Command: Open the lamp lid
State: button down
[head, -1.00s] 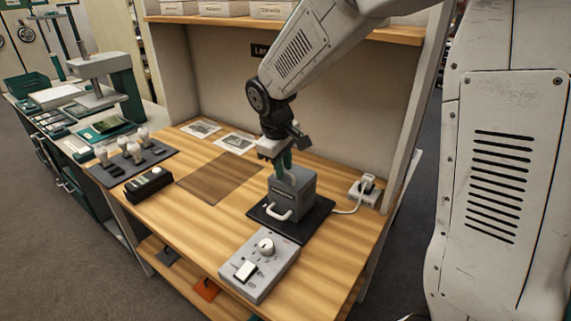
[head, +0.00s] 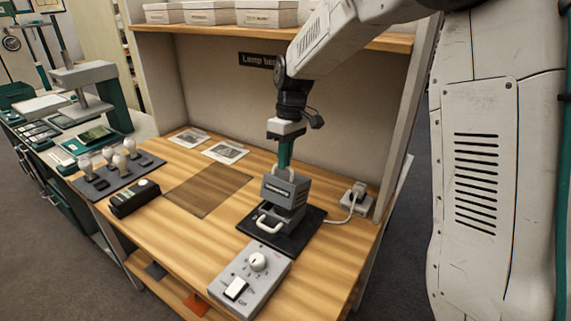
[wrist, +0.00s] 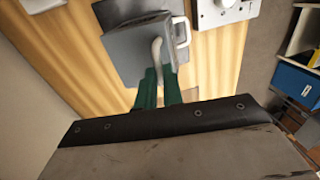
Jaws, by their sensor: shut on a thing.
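The grey lamp housing (head: 283,219) stands on a black mat (head: 311,232) at the right of the bench, with a pale loop handle (head: 268,226) on its front. Its lid (head: 284,191), a grey box-shaped top with a dark slot, appears raised and tilted above the lower part. My gripper (head: 285,168) comes down from above onto the back of the lid. In the wrist view the green fingers (wrist: 158,78) are shut at a pale handle (wrist: 157,52) on the grey lid (wrist: 138,45). The fingers' exact contact is partly hidden.
A grey control box (head: 250,277) with a knob and white switch sits in front of the housing. A white socket block (head: 356,200) with a cable is at right. Bulbs on a dark tray (head: 118,176) and a black box (head: 134,198) stand left.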

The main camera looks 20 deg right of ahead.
jog(key=shift+w+d, duration=0.3)
jog(key=shift+d, duration=0.15)
jog(key=shift+w+d+r, duration=0.15)
jog(key=shift+w+d, duration=0.35)
jog(key=shift+d, duration=0.2)
jog(key=c, duration=1.5)
grip_release()
jog(key=shift+r, duration=0.1)
